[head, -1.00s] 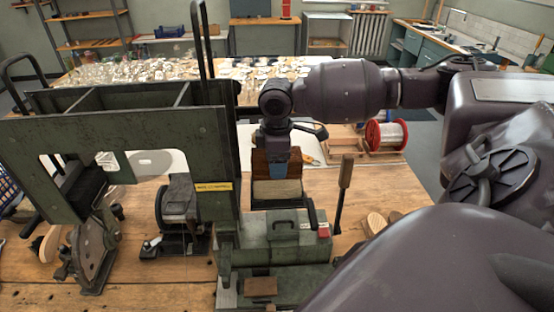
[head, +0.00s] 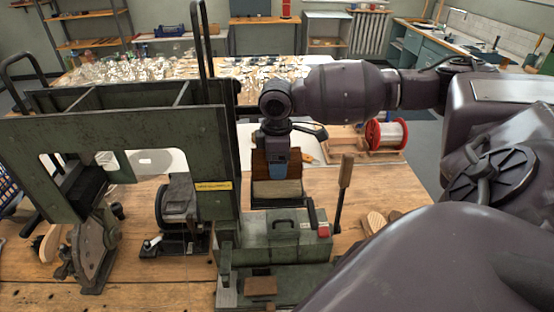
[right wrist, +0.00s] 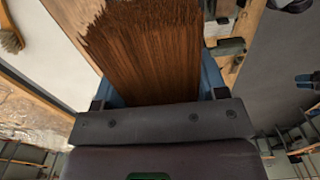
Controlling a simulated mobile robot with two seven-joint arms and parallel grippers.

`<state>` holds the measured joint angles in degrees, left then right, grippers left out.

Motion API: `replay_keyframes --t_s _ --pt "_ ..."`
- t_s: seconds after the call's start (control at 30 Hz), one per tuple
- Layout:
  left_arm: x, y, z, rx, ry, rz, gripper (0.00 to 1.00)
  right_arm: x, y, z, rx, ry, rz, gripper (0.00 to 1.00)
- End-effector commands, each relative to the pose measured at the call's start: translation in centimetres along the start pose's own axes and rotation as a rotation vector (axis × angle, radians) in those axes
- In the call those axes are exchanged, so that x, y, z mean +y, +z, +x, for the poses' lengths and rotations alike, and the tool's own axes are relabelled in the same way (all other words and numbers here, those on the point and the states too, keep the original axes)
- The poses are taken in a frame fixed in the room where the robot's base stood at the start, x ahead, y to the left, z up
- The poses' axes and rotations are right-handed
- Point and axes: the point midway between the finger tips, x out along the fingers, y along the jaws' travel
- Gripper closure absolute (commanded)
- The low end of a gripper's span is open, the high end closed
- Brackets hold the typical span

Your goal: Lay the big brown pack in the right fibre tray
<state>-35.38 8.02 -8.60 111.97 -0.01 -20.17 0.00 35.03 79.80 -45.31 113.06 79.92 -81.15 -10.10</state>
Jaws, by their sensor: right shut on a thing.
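The big brown pack (head: 260,166) is a block of brown fibres. My right gripper (head: 279,158) is shut on it and holds it upright behind the green machine. In the right wrist view the pack (right wrist: 150,50) fills the space between the blue finger pads, its frayed end pointing away. Just in front of the pack, a dark-rimmed tray (head: 275,204) on the machine's back holds a pale tan fibre block (head: 275,190). I cannot tell whether the brown pack touches a tray, as its lower end is hidden. My left gripper is out of view.
The green machine (head: 270,250) has a tall frame (head: 150,125) on its left and an upright wooden-handled lever (head: 345,172) on its right. A red-flanged spool (head: 386,134) stands behind right. Wooden brush bodies (head: 375,223) lie on the bench, partly behind my arm.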

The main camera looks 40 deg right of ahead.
Motion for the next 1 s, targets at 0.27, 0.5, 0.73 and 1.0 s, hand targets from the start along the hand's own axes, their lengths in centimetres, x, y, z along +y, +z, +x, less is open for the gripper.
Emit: replay_keyframes --t_s 0.27,0.5,0.73,1.0 --pt "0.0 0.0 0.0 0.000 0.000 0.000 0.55 0.0 0.0 0.3 0.000 0.001 0.000 0.58" --pt "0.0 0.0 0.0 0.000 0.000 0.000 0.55 0.0 0.0 0.6 0.000 0.001 0.000 0.58" --pt "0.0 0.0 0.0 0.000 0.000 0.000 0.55 0.0 0.0 0.9 0.000 0.000 0.000 0.58" --pt "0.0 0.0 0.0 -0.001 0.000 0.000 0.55 0.0 0.0 1.2 0.000 0.000 0.000 0.58"
